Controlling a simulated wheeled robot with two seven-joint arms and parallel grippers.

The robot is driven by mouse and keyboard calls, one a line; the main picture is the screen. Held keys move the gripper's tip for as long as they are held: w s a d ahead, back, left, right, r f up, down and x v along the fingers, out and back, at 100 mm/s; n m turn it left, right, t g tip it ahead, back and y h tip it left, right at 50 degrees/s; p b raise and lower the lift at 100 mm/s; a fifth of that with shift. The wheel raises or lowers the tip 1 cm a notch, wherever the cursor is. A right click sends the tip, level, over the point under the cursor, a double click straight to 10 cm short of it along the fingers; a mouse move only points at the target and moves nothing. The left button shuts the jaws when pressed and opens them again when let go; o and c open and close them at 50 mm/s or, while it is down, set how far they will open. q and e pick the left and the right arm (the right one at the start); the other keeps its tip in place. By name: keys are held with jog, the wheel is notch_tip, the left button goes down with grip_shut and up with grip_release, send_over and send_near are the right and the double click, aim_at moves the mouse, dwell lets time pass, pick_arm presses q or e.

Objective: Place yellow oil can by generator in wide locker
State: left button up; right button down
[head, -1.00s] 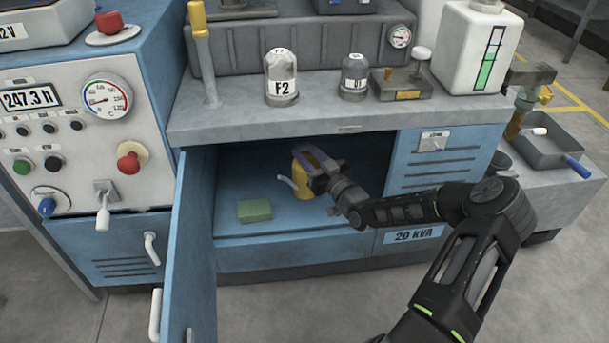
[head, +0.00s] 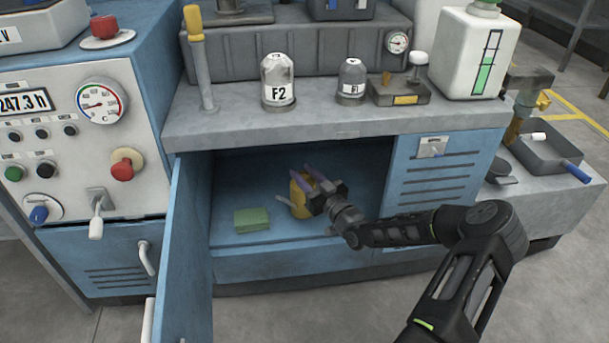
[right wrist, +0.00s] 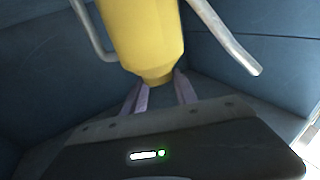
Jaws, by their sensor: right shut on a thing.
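The yellow oil can (head: 299,198) is inside the open wide locker (head: 240,259) under the bench top, to the right of a green block. It also shows in the right wrist view (right wrist: 145,38), where its narrow end sits between my purple fingers. My right gripper (head: 311,176) reaches into the locker from the right and is shut on the can. In the right wrist view my right gripper (right wrist: 160,94) has a finger on each side of that narrow end. I cannot tell whether the can rests fully on the locker floor. My left gripper is not in view.
A green block (head: 252,219) lies on the locker floor. The blue locker door (head: 182,255) stands open at the left. The bench edge (head: 330,132) is above my arm. A vented panel (head: 440,180) is at the right of the opening.

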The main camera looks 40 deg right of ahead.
jog(key=shift+f, duration=0.15)
jog(key=c, duration=1)
grip_release()
jog(key=shift+o, duration=0.2)
jog(key=shift+r, duration=0.25)
jog(key=s+f+p, duration=0.1)
jog(key=s+p, duration=0.2)
jog(key=s, duration=0.9)
jog(key=shift+a+f, duration=0.2)
jog(key=shift+w+a, duration=0.1)
